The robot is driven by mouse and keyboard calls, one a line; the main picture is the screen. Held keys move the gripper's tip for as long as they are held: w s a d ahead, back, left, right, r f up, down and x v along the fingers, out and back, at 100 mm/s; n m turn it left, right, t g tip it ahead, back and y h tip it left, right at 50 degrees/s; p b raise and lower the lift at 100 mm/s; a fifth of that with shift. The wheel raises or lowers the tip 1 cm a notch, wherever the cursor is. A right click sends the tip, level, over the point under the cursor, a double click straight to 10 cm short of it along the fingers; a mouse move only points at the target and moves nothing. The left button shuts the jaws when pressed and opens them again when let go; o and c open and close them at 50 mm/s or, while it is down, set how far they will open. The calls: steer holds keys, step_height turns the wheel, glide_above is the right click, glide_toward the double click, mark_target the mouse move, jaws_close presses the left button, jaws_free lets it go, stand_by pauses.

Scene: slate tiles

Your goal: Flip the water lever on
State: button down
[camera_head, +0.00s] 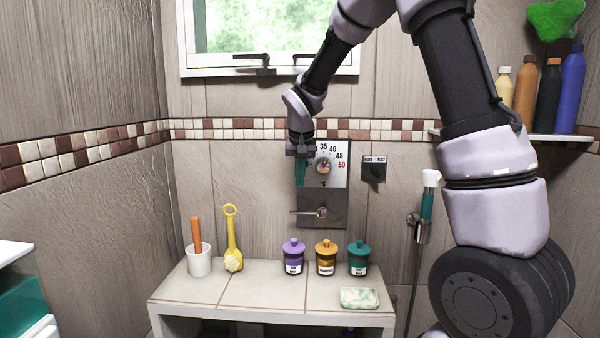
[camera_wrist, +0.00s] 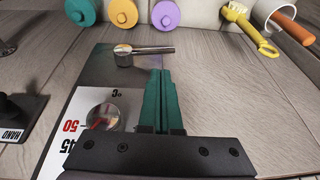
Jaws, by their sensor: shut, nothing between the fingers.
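The shower panel (camera_head: 337,205) is on the tiled wall, with a temperature dial (camera_head: 323,166) on its white upper part. A metal lever (camera_head: 308,212) sits on the dark lower part, its handle pointing left and roughly level. In the wrist view the lever (camera_wrist: 145,50) lies just beyond my fingertips, with its round base to the left. My gripper (camera_head: 300,183) is shut and empty, with its green fingers pointing down at the panel's left side, above the lever handle. In the wrist view my gripper (camera_wrist: 161,73) appears apart from the lever.
A small dark switch plate (camera_head: 373,168) marked HAND is right of the panel. A hand shower (camera_head: 428,200) hangs farther right. Below, a tiled bench (camera_head: 235,298) holds purple (camera_head: 293,258), orange (camera_head: 326,259) and green (camera_head: 359,260) jars, a sponge, a yellow brush and a cup.

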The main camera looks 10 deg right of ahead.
mark_target(308, 211)
steer(key=x, duration=1)
